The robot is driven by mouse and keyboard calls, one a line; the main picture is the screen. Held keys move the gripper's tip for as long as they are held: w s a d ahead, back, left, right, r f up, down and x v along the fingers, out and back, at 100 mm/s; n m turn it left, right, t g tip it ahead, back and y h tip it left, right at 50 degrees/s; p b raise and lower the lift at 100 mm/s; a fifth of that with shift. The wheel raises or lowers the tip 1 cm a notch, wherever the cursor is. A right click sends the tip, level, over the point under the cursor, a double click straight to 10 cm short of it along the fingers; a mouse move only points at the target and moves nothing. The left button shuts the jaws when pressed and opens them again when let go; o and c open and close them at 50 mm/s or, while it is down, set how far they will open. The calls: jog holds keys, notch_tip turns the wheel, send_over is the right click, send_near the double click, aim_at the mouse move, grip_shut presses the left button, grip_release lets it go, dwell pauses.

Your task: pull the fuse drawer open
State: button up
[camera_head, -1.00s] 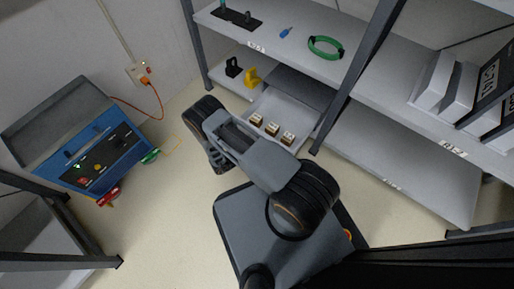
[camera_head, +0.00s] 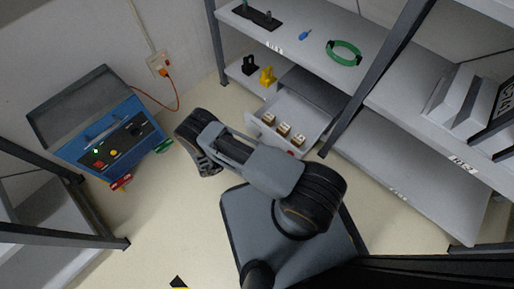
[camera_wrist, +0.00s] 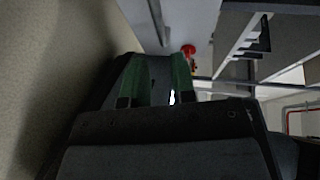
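The fuse drawer (camera_head: 311,117) is a pale grey drawer in the lower part of the shelf unit. It stands pulled out, with its inside showing and several fuse-like brown and white blocks (camera_head: 283,130) in it. My arm covers part of the area before its front, and I cannot make out a handle. In the wrist view my gripper (camera_wrist: 157,82) shows two green fingers set apart, with nothing clearly held between them. The fingers are hard to make out in the head view, where the wrist end hangs left of the drawer.
A black item (camera_head: 250,66) and a yellow item (camera_head: 267,76) stand on the lower shelf. A green ring (camera_head: 344,53) lies on the upper shelf. A blue case (camera_head: 108,145) is at left, with an orange cable (camera_head: 178,98) by the wall. A dark shelf post (camera_head: 372,82) rises right of the drawer.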

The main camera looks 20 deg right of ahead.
jog(key=shift+v, duration=1.85)
